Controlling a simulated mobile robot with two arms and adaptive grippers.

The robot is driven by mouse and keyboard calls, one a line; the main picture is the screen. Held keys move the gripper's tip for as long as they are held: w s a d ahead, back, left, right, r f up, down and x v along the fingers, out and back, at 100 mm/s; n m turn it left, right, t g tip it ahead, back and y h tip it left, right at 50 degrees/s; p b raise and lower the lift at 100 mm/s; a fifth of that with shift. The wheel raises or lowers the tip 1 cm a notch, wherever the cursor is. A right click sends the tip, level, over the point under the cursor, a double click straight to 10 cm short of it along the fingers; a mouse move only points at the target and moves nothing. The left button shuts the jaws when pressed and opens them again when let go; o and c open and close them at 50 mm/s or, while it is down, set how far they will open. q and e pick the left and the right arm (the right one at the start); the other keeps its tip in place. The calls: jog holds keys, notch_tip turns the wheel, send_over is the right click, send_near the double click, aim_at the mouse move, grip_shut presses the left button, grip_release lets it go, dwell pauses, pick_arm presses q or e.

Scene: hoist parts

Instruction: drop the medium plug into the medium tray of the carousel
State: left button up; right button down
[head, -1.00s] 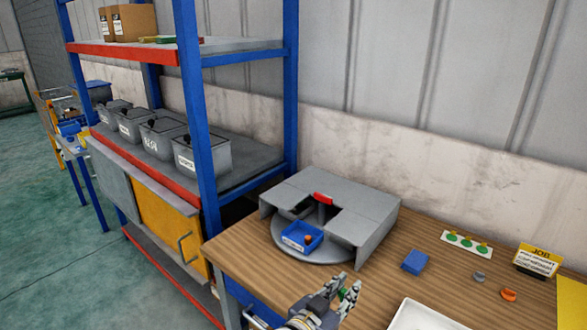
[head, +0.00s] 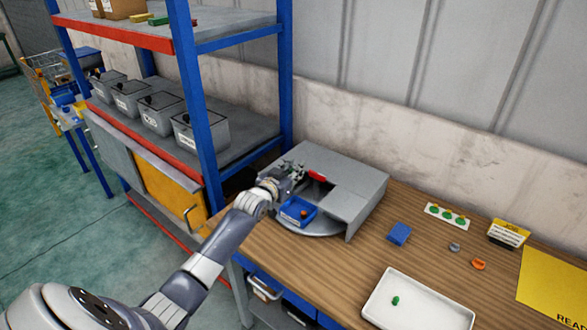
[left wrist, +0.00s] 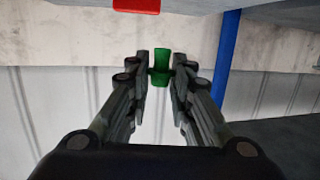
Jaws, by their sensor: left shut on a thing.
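My left gripper (head: 296,171) is shut on a green plug, which shows between its fingertips in the left wrist view (left wrist: 160,66). I cannot tell the plug's size class. The gripper is over the left part of the grey carousel housing (head: 352,185), close to the red tab (head: 316,176). A blue tray (head: 289,219) with a white label sits on the carousel's round plate (head: 325,231), just below the gripper in the picture. The label is too small to read. My right gripper is not in view.
A white tray (head: 408,322) with another green plug (head: 395,300) lies at the front. A blue block (head: 399,234), grey ring (head: 454,247), orange ring (head: 478,264), plug card (head: 447,215) and job sign (head: 508,234) stand right. A blue-posted shelf (head: 188,95) stands left.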

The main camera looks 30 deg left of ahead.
pick_arm(q)
notch_tip(320, 180, down, 4)
jog(key=b, duration=0.3)
jog(key=shift+f+b, duration=0.55)
jog(key=o, duration=0.8)
jog(key=shift+s, duration=0.1)
